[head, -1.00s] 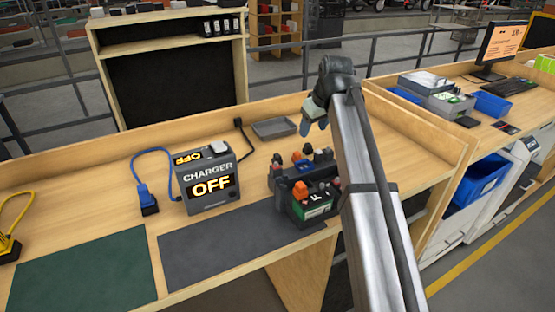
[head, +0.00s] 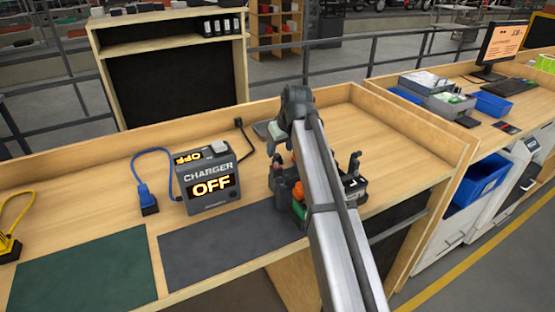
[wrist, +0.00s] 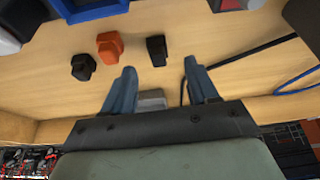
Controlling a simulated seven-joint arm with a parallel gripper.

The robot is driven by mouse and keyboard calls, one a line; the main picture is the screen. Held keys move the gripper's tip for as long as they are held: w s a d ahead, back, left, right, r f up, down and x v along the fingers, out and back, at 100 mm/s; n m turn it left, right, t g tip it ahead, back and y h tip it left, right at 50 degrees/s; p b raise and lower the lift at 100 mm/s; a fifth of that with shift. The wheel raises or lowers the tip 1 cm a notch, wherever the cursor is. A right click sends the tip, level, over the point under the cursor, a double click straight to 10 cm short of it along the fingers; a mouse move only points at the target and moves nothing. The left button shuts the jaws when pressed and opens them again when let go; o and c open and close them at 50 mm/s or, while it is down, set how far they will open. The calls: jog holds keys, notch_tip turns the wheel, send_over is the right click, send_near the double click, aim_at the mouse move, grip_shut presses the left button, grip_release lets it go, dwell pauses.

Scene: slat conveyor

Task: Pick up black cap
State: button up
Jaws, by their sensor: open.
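In the wrist view, one black cap (wrist: 157,50) stands on the wooden surface just beyond my fingertips, between their lines. Another black cap (wrist: 82,67) stands to the left, beside an orange cap (wrist: 109,47). I cannot tell which black one the task means. In the head view my gripper (head: 276,148) is above the bench behind the battery (head: 299,211); the arm hides part of this area.
The charger (head: 208,178) reading OFF stands left of my arm, with a blue connector (head: 147,200) beside it. A grey tray (head: 262,131) lies behind, partly hidden by my arm. A dark mat (head: 215,245) lies in front. The bench's right side is clear.

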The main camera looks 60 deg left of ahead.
aim_at(278, 155)
jog(key=shift+a+x, duration=0.2)
jog(key=shift+x, duration=2.55)
jog(key=shift+w+r, duration=0.15)
grip_shut()
